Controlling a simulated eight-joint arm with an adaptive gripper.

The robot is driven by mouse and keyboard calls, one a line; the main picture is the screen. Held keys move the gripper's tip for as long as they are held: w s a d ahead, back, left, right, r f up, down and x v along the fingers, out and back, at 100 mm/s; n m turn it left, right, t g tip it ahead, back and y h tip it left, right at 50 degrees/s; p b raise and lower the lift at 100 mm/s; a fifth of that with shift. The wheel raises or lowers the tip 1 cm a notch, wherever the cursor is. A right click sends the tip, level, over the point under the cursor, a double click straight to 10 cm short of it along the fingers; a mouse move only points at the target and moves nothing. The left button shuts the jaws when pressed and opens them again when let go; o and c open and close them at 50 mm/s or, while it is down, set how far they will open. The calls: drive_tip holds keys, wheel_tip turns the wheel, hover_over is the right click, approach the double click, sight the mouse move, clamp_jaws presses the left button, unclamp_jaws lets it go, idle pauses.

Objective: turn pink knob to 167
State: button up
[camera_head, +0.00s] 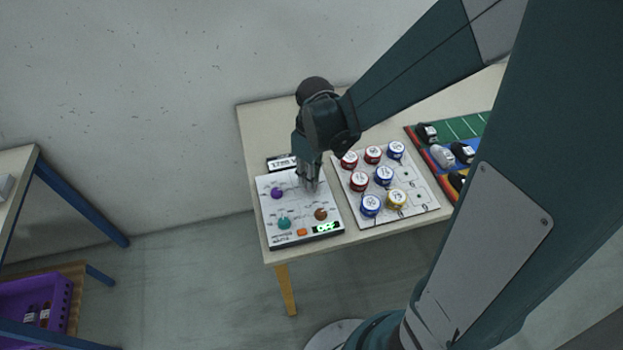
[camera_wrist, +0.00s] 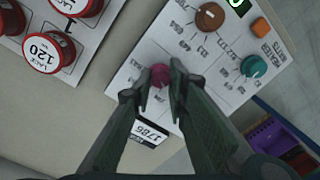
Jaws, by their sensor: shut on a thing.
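The pink knob (camera_wrist: 159,75) sits on the white control panel (camera_wrist: 200,90), seen in the wrist view between my fingertips. My gripper (camera_wrist: 158,92) is shut on it, with one finger at each side. In the head view my gripper (camera_head: 309,183) reaches down to the panel (camera_head: 268,213) and hides the pink knob. The knob's pointer and the scale numbers around it cannot be read. The panel's display (camera_head: 326,227) glows green at its front right corner.
The panel also bears a purple knob (camera_head: 277,193), a teal knob (camera_head: 284,223), a brown knob (camera_head: 320,214) and an orange button (camera_head: 302,232). A board with several labelled tins (camera_head: 384,176) lies to the right. A dark plate reading 1786 (camera_wrist: 148,132) lies beside the panel.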

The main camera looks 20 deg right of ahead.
drive_tip(key=shift+n, duration=1.5)
drive_tip(key=o, duration=0.9)
drive_tip(key=shift+r, duration=0.2)
wheel_tip(320, 180, up, 12)
drive_tip(key=shift+w+d+f, duration=0.15)
drive_tip(key=shift+w+f, duration=0.05)
drive_tip(key=shift+r, duration=0.1)
